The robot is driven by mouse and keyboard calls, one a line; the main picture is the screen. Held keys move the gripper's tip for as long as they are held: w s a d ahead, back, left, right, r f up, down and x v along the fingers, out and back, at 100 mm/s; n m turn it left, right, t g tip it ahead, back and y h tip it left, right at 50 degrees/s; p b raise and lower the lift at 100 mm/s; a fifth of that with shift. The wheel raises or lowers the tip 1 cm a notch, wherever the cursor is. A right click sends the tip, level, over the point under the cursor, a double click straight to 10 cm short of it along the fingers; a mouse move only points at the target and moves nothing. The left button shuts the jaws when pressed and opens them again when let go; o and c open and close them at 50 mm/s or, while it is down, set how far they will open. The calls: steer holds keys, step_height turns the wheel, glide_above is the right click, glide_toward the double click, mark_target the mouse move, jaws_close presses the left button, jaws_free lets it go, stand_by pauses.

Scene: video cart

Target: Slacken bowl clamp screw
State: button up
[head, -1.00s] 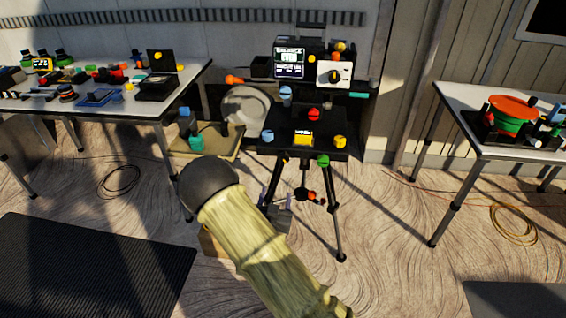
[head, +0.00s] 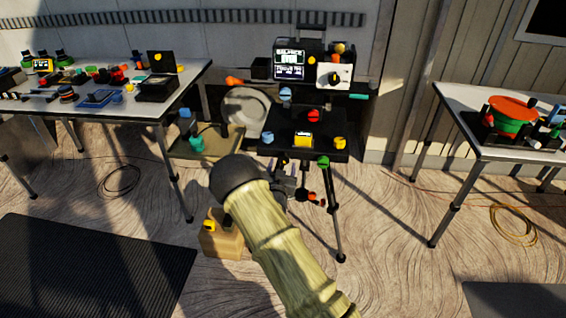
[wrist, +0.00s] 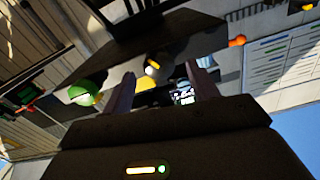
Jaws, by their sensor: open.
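The dark video cart top (head: 266,148) stands on tripod legs. In the head view my gripper (head: 287,182) is just below its front edge, partly hidden by my pale arm. Red-orange knobs (head: 313,196) sit low between the legs, right of the gripper. A green knob (head: 323,161) is at the front edge. In the wrist view my gripper (wrist: 160,85) is open and empty, with a yellow part (wrist: 146,83) and a grey round knob (wrist: 157,66) showing between and beyond the fingers. The green knob (wrist: 84,91) is to their left. I cannot tell which is the bowl clamp screw.
A wooden box (head: 222,243) stands on the floor left of my arm. A tripod leg (head: 336,225) is close right of my gripper. Tables with gear (head: 190,82) (head: 480,150) stand left and right.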

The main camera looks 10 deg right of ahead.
mark_target(284, 158)
steer(key=shift+x, duration=1.4)
steer(key=c, duration=1)
